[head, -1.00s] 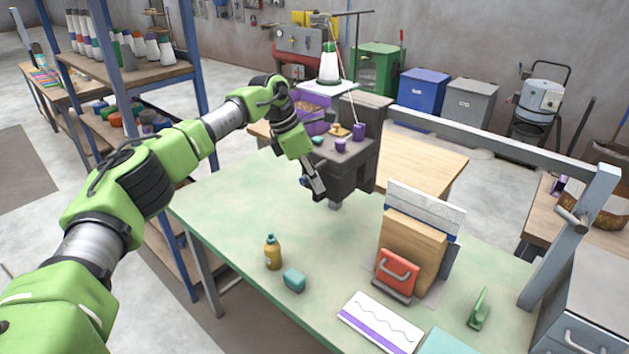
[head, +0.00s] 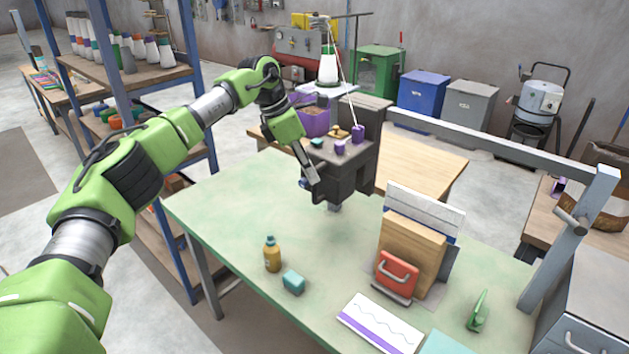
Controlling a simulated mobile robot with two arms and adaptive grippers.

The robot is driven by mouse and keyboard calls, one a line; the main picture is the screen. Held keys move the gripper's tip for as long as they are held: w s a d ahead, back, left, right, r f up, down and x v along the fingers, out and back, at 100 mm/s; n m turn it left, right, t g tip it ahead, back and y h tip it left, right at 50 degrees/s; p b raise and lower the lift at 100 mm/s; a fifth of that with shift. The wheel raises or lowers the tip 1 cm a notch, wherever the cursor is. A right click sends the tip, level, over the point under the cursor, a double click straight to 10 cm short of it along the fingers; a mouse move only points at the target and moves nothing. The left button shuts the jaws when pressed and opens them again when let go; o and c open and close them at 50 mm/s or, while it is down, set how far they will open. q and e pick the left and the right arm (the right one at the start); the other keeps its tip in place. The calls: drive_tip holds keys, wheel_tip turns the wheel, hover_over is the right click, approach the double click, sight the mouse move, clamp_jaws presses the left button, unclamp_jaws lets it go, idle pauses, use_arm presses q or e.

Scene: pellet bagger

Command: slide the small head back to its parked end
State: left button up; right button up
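The dark sewing machine head (head: 345,172) stands at the far edge of the green table, with purple knobs (head: 358,133) and a small yellow part (head: 339,132) on top. A thread runs up from it. I cannot tell for sure which part is the small head. My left gripper (head: 309,177) points down at the machine's left front side. Its fingers overlap the machine in the picture; whether they touch it is unclear. A small bluish part (head: 303,184) shows beside the fingertips. The finger gap is too small to read. My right gripper is not in view.
The green table (head: 235,215) has clear room at its left and middle. A yellow bottle (head: 272,254), a teal block (head: 294,281), and a stand with boards and a red-handled piece (head: 397,273) are on it. A grey frame (head: 490,140) runs along the right.

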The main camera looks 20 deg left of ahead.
use_arm(q)
drive_tip(key=v, duration=0.7)
drive_tip(key=shift+r, duration=0.3)
drive_tip(key=shift+s+a+f, duration=0.1)
drive_tip(key=shift+a, duration=0.05)
